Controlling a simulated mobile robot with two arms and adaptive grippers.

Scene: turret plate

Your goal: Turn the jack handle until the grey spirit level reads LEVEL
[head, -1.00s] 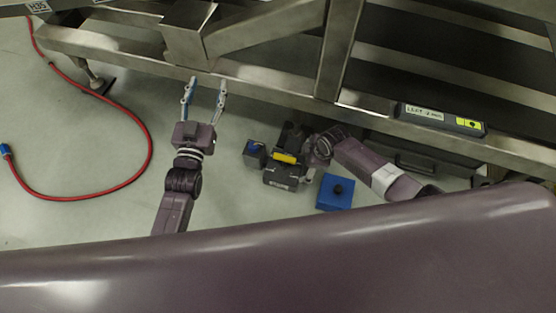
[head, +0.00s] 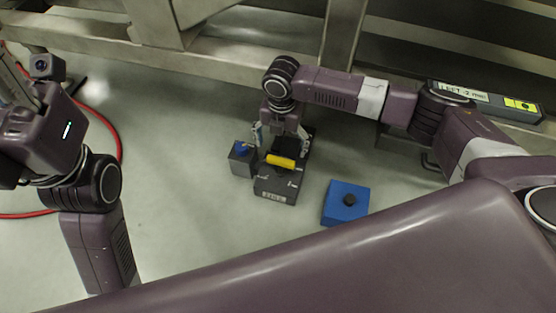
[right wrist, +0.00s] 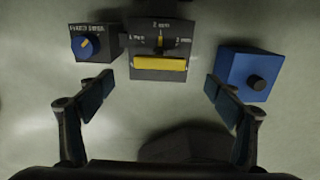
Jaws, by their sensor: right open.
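The grey spirit level (head: 485,100) lies on the steel frame rail at the right in the head view. Its display seems to read LEFT -2 with a small unit, beside a yellow patch. A dark box (head: 276,187) with a yellow bar (head: 281,161) stands on the floor; I cannot tell for sure that the bar is the jack handle. The right wrist view shows the yellow bar (right wrist: 160,64) below a yellow pointer and mm marks. My right gripper (head: 280,138) is open above the box, its fingers (right wrist: 159,95) apart and empty. My left arm (head: 45,130) shows at the left; its fingertips are hidden.
A small dark box with a blue knob (head: 242,158) stands left of the dark box. A blue box with a black knob (head: 345,203) stands to the right. A red hose (head: 105,120) lies on the left floor. The steel frame (head: 230,72) spans behind.

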